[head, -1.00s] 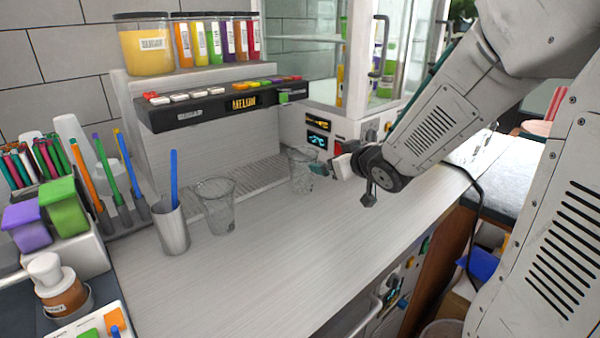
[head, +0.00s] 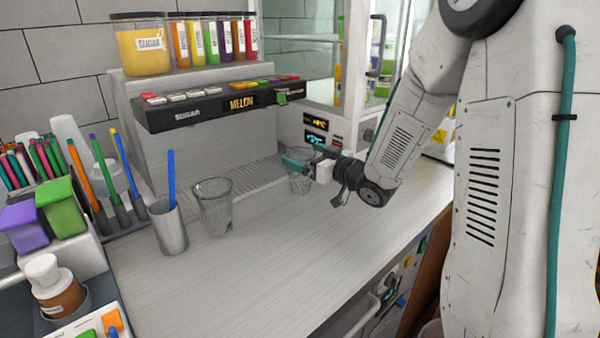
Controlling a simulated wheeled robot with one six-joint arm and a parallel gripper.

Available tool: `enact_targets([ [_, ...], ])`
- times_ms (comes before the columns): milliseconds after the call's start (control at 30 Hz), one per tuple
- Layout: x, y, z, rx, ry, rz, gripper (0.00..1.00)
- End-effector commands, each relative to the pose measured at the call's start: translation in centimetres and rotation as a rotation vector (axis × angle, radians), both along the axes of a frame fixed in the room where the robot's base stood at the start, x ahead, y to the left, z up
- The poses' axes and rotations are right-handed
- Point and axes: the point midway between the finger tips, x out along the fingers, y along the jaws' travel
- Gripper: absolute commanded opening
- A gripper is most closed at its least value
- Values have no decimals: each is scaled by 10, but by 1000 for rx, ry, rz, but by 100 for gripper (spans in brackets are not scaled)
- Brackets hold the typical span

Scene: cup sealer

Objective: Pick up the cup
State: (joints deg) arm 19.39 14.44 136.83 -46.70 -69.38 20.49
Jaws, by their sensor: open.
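A clear cup (head: 300,184) stands at the right end of the dispenser's grate. My gripper (head: 298,165), with teal fingertips, is open at that cup's upper part, reaching in from the right. The fingers overlap the cup in the picture; I cannot tell whether they touch it. Part of the cup is hidden behind them. A second clear cup (head: 214,208) stands upright on the counter to the left, apart from my gripper.
A metal tumbler (head: 168,228) with a blue stick stands left of the second cup. The dispenser (head: 215,108) with coloured buttons and jars rises behind. A glass-doored cabinet (head: 335,60) stands at the back right. The front counter (head: 260,270) is clear.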

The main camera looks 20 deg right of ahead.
Motion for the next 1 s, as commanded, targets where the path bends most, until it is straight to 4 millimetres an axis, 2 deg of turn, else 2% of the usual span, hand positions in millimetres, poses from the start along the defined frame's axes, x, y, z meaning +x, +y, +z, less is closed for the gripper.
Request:
enact_targets([
  [133, 20, 10, 0, 0, 0, 3, 98],
  [367, 24, 11, 0, 0, 0, -1, 98],
  [400, 24, 10, 0, 0, 0, -1, 92],
  [600, 24, 11, 0, 0, 0, -1, 41],
  [1000, 24, 11, 3, -1, -1, 1, 40],
])
